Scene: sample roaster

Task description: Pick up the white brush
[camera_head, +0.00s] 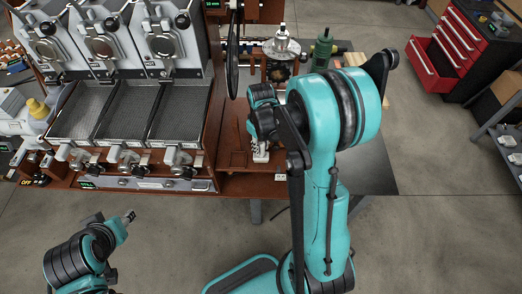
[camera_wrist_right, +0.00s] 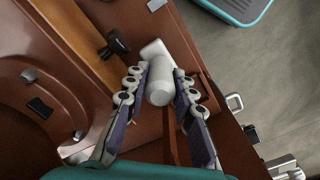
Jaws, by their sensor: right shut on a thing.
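The white brush (camera_wrist_right: 160,72) sits between the two fingers of my right gripper (camera_wrist_right: 159,92) in the right wrist view. Its rounded end faces the camera and a paler block shows beyond it. The fingers press on it from both sides. In the head view my right gripper (camera_head: 261,150) is low over the brown wooden bench, mostly behind my teal arm. I cannot separate the brush from the pale fingers there. My left gripper (camera_head: 129,216) is at the lower left, away from the bench. It is too small to tell its opening.
The roaster (camera_head: 128,110) with several trays stands left of my right gripper. A red drawer cabinet (camera_head: 462,45) has an open drawer at the far right. Floor is clear in front.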

